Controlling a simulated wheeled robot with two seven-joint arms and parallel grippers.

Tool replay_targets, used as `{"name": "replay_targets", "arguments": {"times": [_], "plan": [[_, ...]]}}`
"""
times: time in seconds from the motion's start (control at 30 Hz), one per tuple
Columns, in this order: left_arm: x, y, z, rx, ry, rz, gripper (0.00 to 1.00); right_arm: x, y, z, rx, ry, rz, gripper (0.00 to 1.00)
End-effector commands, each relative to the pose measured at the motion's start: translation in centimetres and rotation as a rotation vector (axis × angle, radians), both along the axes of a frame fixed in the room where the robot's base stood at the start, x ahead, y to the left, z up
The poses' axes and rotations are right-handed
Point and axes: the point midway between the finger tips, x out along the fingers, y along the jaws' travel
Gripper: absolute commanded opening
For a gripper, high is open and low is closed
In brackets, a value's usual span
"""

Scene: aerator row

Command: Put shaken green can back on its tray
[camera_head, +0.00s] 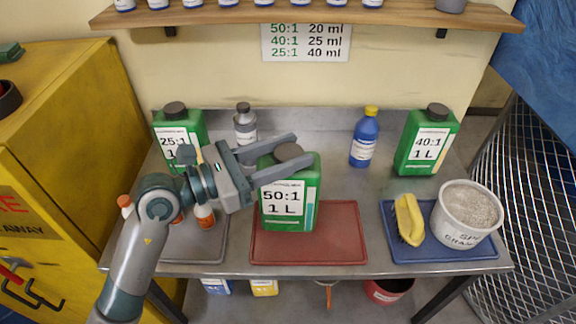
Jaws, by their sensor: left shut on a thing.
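The green can labelled 50:1 (312,195) is upright at the middle of the metal bench. My left gripper (304,149) is shut on it near its dark cap, one finger behind and one in front. The can's lower edge overlaps the rear left part of the red tray (335,245). I cannot tell whether it touches the tray or hangs just above. Two other green cans stand at the back, 25:1 (172,120) on the left and 40:1 (440,127) on the right. My right gripper is not in view.
A blue tray (440,252) holds a yellow brush (409,218) and a tub of granules (468,212). A grey tray (205,250) lies left, with small bottles by my arm. A grey bottle (245,122) and a blue bottle (364,138) stand behind. The red tray's right part is bare.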

Motion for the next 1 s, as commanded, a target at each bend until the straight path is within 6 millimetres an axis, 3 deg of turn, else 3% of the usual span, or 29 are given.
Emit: {"name": "replay_targets", "arguments": {"times": [0.4, 0.9, 0.93, 1.0], "plan": [[0.0, 0.0, -3.3, -0.004, 0.0, 0.001, 0.0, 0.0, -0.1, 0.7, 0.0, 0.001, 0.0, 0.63], [0.0, 0.0, -4.0, -0.004, -0.004, 0.001, 0.0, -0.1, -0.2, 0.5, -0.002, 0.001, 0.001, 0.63], [0.0, 0.0, -4.2, 0.001, 0.0, 0.0, 0.46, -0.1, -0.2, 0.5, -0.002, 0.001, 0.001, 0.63], [0.0, 0.0, -4.2, 0.001, 0.0, 0.0, 0.6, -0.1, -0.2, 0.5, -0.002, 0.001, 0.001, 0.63]]}}
